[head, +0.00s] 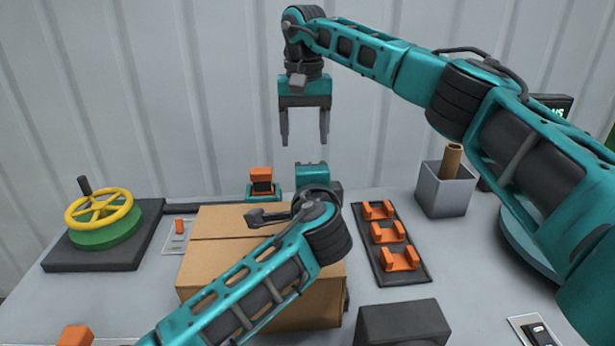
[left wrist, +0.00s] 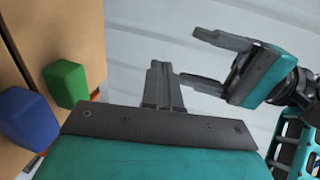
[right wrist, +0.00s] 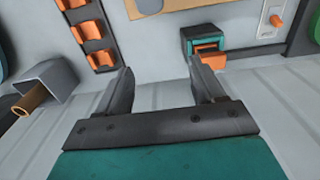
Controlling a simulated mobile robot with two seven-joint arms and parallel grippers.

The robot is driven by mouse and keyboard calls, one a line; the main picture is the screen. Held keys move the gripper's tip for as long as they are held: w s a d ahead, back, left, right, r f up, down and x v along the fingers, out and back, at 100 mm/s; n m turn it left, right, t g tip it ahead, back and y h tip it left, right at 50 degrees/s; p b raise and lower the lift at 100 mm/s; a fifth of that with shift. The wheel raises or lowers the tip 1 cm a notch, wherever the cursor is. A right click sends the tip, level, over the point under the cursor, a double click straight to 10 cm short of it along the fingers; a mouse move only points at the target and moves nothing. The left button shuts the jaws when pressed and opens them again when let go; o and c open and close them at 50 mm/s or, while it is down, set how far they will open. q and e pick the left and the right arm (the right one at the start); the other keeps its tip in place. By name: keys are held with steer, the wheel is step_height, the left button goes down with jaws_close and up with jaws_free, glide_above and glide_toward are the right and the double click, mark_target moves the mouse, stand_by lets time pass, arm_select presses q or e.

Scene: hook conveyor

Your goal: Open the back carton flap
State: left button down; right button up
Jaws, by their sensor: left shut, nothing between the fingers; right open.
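The cardboard carton (head: 215,255) stands on the table, with a line running across its top; my left forearm hides much of its front and right. In the left wrist view brown cardboard (left wrist: 75,25) fills the left side. My left gripper (head: 258,218) is shut and empty, its dark fingers pointing left over the carton's top. Its closed fingers also show in the left wrist view (left wrist: 160,75). I cannot tell whether they touch the cardboard. My right gripper (head: 304,140) is open and empty, pointing down, high behind the carton. Its spread fingers also show in the right wrist view (right wrist: 160,80).
A green block (left wrist: 65,83) and a blue block (left wrist: 28,118) show against the cardboard. A yellow handwheel (head: 100,210) stands left. A black rack with orange holders (head: 385,232) and a grey bin (head: 445,190) stand right. A teal-orange device (head: 262,185) sits behind the carton.

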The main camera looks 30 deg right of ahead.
arm_select(q)
steer(key=v, duration=1.3)
steer(key=shift+b, duration=0.3)
arm_select(e)
step_height(320, 180, up, 5)
steer(key=shift+r, duration=0.1)
